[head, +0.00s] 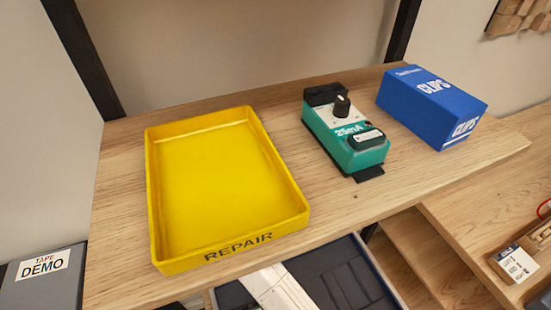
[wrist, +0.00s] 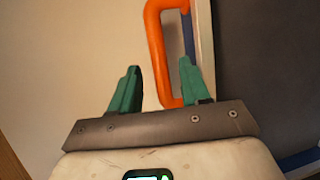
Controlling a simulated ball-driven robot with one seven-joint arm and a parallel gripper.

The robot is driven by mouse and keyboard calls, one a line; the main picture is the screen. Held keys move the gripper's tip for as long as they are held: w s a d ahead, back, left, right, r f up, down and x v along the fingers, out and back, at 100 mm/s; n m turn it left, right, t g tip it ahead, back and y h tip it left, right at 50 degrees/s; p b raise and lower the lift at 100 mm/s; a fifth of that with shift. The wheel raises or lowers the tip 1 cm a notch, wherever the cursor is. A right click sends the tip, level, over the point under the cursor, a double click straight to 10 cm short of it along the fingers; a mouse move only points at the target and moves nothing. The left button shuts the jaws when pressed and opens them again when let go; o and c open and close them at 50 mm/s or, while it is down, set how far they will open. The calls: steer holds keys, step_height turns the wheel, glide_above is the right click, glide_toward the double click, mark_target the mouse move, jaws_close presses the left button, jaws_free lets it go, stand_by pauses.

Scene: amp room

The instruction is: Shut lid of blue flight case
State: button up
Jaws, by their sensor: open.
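The blue flight case (head: 337,274) shows only in part in the head view, below the shelf's front edge. Its dark grey lined inside is visible, with a blue edge along the right, so it stands open. The head view does not show the gripper.
A wooden shelf (head: 120,200) fills the head view, bearing a yellow REPAIR tray (head: 163,262), a green pedal (head: 345,130) and a blue CLIPS box (head: 430,105). A lower wooden surface (head: 470,215) is at right. A grey TAPE DEMO box (head: 45,285) stands at lower left.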

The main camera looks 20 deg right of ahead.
steer(key=shift+x, duration=2.05)
jaws_close()
